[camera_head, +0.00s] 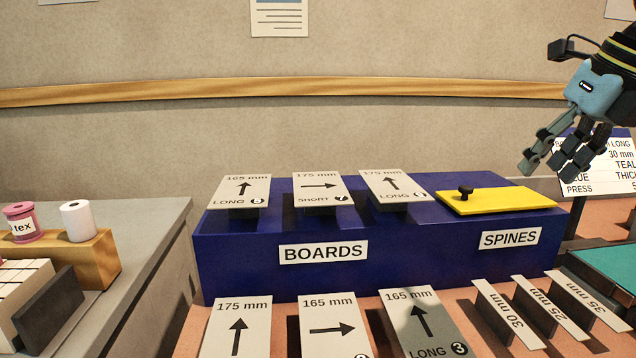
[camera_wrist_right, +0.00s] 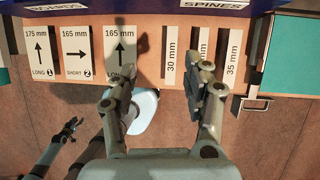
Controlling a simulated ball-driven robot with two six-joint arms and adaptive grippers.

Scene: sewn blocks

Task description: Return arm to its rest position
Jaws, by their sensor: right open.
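My right gripper (camera_head: 547,166) is raised at the upper right in the head view, above and behind the yellow lid on the blue box. Its fingers are apart with nothing between them. In the right wrist view its fingers (camera_wrist_right: 163,80) spread over the table, with a 30 mm strip (camera_wrist_right: 171,55) showing beyond the gap. A gripper that appears to be my left one (camera_wrist_right: 73,127) is small at the lower left of the right wrist view. Its jaw state is unclear. It does not show in the head view.
A blue box (camera_head: 240,262) labelled BOARDS and SPINES carries grey boards and a yellow lid (camera_head: 500,200) with a black knob. More boards (camera_head: 238,325) and spine strips (camera_head: 508,318) lie in front. Thread spools (camera_head: 78,221) stand left. A sign (camera_head: 610,172) stands right.

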